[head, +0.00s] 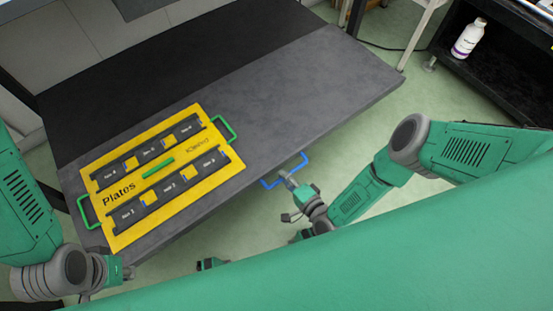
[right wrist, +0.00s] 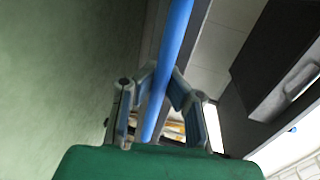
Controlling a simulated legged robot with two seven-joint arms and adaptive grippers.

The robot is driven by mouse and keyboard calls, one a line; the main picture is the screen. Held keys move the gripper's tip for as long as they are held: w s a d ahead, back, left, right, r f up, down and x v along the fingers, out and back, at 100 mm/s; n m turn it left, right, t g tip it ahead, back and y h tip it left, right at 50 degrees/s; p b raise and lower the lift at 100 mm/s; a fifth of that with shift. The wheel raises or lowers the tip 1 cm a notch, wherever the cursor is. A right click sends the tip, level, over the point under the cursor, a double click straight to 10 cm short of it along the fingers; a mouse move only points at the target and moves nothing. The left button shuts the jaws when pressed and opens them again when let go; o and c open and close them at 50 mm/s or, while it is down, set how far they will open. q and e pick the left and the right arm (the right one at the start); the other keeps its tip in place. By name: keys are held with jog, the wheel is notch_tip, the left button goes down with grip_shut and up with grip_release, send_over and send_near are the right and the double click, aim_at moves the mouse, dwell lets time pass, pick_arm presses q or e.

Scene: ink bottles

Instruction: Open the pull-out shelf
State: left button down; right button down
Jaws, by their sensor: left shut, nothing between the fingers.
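The dark grey table-like top (head: 320,85) fills the middle of the head view. A blue handle (head: 285,172) sticks out from its front edge; in the right wrist view it shows as a long blue bar (right wrist: 172,50). My right gripper (head: 291,182) is at this handle. In the right wrist view its fingertips (right wrist: 164,75) close in on both sides of the bar, which lies between them. My left gripper (head: 127,272) is shut and empty at the lower left, away from the handle. The shelf itself cannot be told apart from the top.
A yellow "Plates" tray (head: 228,172) with green handles and several black inserts lies on the top's left part. A white bottle (head: 468,38) stands on a dark shelf unit (head: 500,60) at the upper right. Green floor (head: 330,150) is clear before the front edge.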

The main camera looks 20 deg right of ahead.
jog(key=shift+s+d+f, duration=0.1)
jog(key=shift+s+d, duration=0.1)
jog(key=shift+s, duration=0.3)
jog(key=shift+s+d+f, duration=0.1)
jog(key=shift+s+d, duration=0.05)
jog(key=shift+s, duration=0.35)
jog(key=c, duration=1.6)
grip_release()
jog(key=shift+o, duration=0.2)
jog(key=shift+w+r, duration=0.1)
jog(key=shift+r, duration=0.05)
